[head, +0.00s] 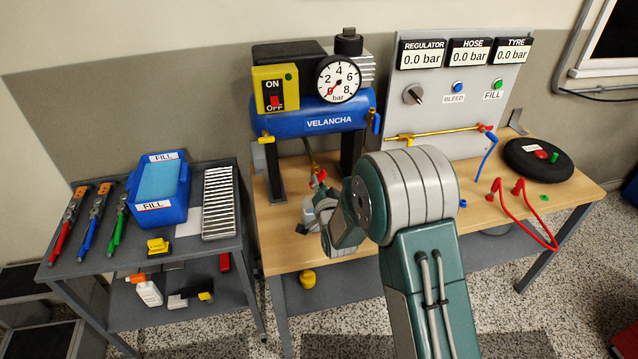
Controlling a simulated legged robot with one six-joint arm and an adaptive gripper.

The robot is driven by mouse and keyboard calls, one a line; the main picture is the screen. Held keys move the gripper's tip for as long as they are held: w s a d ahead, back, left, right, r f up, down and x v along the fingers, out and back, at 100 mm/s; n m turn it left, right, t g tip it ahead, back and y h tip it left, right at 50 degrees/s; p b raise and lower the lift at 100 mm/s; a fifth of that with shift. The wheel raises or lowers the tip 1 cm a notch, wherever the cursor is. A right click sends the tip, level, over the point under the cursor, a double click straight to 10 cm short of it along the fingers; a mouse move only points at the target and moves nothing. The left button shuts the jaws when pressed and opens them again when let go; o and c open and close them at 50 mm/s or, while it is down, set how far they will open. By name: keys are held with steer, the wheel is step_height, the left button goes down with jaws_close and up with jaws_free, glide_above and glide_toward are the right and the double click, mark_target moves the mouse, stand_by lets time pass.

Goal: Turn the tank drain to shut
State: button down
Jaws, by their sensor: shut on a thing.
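The blue VELANCHA air tank (330,122) stands on the wooden bench. A thin brass pipe (311,152) runs down from beneath it to the tank drain, whose red handle (317,178) shows just above the bench top. My gripper (316,189) is low under the tank, shut at the red drain handle. My wrist and gripper body hide most of the valve, so its exact angle cannot be told. The gauge (338,79) on the tank has a red needle pointing to the lower left.
The tank's dark legs (274,172) stand close to my gripper. A yellow handle (266,140) and a blue handle (376,122) are at the tank ends. The panel (440,95) reads 0.0 bar throughout. Red hose (520,215) and a tyre (538,158) lie right.

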steer(key=shift+m, duration=0.4)
steer(key=m, duration=0.4)
steer(key=shift+r+m, duration=0.1)
steer(key=shift+m, duration=0.2)
steer(key=m, duration=0.3)
steer(key=shift+m, duration=0.3)
steer(key=c, duration=1)
jaws_free()
steer(key=shift+m, duration=0.3)
steer(key=o, duration=0.5)
steer(key=shift+a, duration=0.1)
